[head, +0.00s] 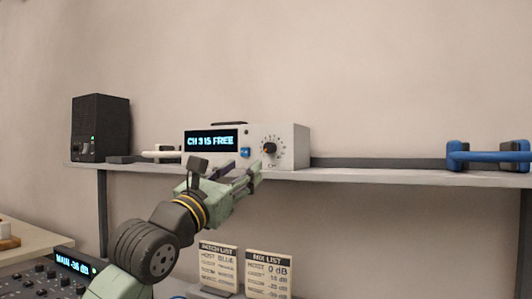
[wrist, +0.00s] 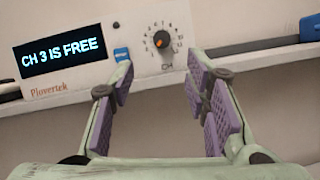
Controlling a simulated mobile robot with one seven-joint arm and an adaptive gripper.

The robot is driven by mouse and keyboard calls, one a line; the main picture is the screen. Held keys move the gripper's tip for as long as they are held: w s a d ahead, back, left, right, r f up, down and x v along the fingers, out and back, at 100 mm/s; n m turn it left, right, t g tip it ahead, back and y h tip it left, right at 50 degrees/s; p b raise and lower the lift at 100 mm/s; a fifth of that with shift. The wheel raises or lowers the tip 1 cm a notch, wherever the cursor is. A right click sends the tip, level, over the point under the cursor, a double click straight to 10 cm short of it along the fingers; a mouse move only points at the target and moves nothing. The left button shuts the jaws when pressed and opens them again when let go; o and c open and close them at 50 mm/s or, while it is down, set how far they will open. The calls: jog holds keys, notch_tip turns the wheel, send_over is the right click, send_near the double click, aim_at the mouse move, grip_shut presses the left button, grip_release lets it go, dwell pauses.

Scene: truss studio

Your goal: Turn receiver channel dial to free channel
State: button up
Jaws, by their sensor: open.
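The white receiver (head: 289,158) stands on the shelf, and its front also shows in the wrist view (wrist: 86,93). Its display (head: 212,140) reads "CH 3 IS FREE". The channel dial (head: 269,149) is a dark knob with an orange mark, inside a ring of printed numbers, with "CH" below. In the wrist view the dial (wrist: 162,41) lies ahead, between the fingers and beyond their tips. The mark's exact number is too small to tell. My gripper (wrist: 160,72) is open and empty, apart from the dial. In the head view my gripper (head: 250,176) is just below the dial.
A blue switch (wrist: 122,55) is left of the dial. The shelf (head: 370,175) holds a black speaker (head: 100,128) at left and a blue-handled object (head: 490,156) at right. Two list cards (head: 218,266) stand below, beside a mixer (head: 40,280). The shelf's middle right is mostly clear.

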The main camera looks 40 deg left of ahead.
aim_at(268, 149)
jog(key=p+x, duration=0.2)
jog(key=x, duration=0.2)
jog(key=p+x, duration=0.1)
jog(key=x, duration=0.4)
jog(key=shift+w+d+r+p, duration=0.15)
jog(key=shift+d+r+p, duration=0.1)
jog(key=shift+p, duration=0.1)
jog(key=shift+w+a+r, duration=0.1)
jog(key=shift+w+a, duration=0.05)
jog(key=shift+w, duration=0.3)
jog(key=shift+c, duration=0.6)
grip_shut()
